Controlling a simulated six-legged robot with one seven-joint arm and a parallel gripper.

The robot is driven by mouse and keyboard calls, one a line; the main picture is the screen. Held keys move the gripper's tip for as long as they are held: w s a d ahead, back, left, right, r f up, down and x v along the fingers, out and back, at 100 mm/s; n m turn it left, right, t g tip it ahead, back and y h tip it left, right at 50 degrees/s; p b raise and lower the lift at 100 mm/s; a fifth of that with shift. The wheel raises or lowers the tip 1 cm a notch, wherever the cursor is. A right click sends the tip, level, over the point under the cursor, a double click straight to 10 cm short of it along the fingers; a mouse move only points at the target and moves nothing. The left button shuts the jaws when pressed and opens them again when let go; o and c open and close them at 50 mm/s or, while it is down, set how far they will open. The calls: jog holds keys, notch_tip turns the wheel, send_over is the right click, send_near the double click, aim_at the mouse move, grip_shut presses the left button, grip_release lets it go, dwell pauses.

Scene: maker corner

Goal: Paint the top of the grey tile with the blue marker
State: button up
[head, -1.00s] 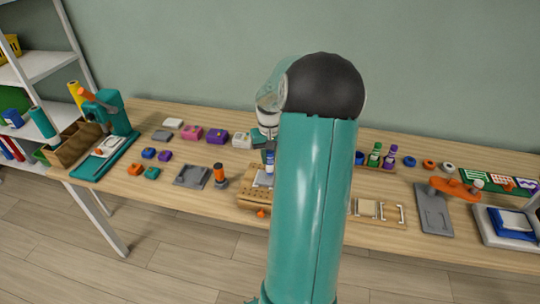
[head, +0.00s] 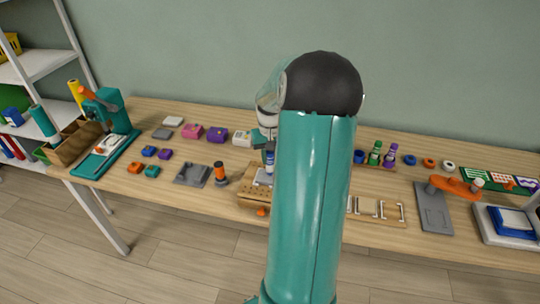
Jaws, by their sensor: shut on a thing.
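The blue marker (head: 269,164) is upright, with a blue and white body, just left of my large arm link. My gripper (head: 267,147) is shut on its upper part; the fingers are small and partly hidden by my arm. A grey tile (head: 262,179) lies on a tan wooden block with holes (head: 252,196) below the marker. The marker's lower end is at the tile, but I cannot tell whether the tip touches it. My arm hides the right side of the block and tile.
An orange-topped tool (head: 219,173) and a dark grey tray (head: 192,174) stand left of the block. Small coloured boxes lie further left. Green and purple bottles (head: 383,155) stand to the right, beyond my arm. Bare table shows at the front left.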

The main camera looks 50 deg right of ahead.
jog(key=shift+w, duration=0.1)
jog(key=shift+w+a, duration=0.25)
jog(key=shift+w, duration=0.3)
jog(key=shift+w+a, duration=0.2)
jog(key=shift+w, duration=0.35)
jog(key=shift+s+a, duration=0.3)
jog(key=shift+a, duration=0.35)
jog(key=shift+a, duration=0.15)
jog(key=shift+s+a, duration=0.3)
jog(key=shift+a, duration=0.15)
jog(key=shift+s+d, duration=0.3)
jog(key=shift+s, duration=0.3)
jog(key=shift+s+d, duration=0.3)
jog(key=shift+s, duration=0.3)
